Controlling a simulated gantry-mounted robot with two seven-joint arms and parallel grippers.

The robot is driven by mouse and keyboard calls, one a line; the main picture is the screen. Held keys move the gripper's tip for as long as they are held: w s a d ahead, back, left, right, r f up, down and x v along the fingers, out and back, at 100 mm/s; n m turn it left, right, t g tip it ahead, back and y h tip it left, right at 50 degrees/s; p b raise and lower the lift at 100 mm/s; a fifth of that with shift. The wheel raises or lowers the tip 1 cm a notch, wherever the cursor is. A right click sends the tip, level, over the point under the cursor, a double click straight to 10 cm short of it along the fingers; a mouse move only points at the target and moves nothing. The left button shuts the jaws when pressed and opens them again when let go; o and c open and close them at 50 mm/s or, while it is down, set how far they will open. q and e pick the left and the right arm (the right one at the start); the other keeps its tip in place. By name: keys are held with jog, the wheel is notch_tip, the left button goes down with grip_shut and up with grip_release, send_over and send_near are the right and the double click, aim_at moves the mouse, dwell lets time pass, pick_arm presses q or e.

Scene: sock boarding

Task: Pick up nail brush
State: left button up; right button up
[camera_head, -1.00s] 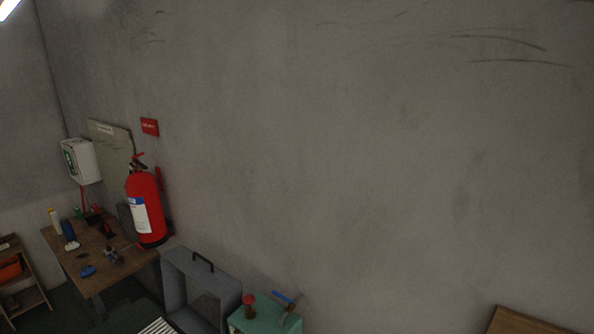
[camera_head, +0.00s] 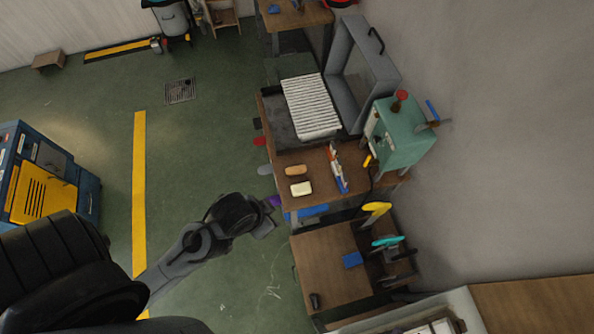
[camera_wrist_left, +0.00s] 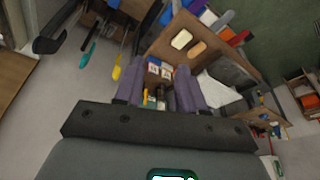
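A small tan-orange oblong block, which looks like the nail brush (camera_head: 295,170), lies on the brown wooden worktop beside a cream block (camera_head: 301,188). Its bristles cannot be made out. In the left wrist view, the brush (camera_wrist_left: 198,48) and the cream block (camera_wrist_left: 181,38) lie above the fingers. My left gripper (camera_head: 272,202) reaches in from the left, near the worktop's left edge and apart from the brush. In the left wrist view, my left gripper (camera_wrist_left: 158,85) has its purple fingers spread with nothing gripped between them. My right gripper is not in view.
A blue-and-white tool (camera_head: 338,170) lies right of the brush. A lower wooden table (camera_head: 325,265) is in front. Green floor (camera_head: 190,160) is clear to the left.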

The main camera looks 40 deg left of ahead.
pick_arm(q)
jog(key=shift+o, duration=0.4)
jog(key=o, duration=0.5)
jog(key=shift+c, duration=0.2)
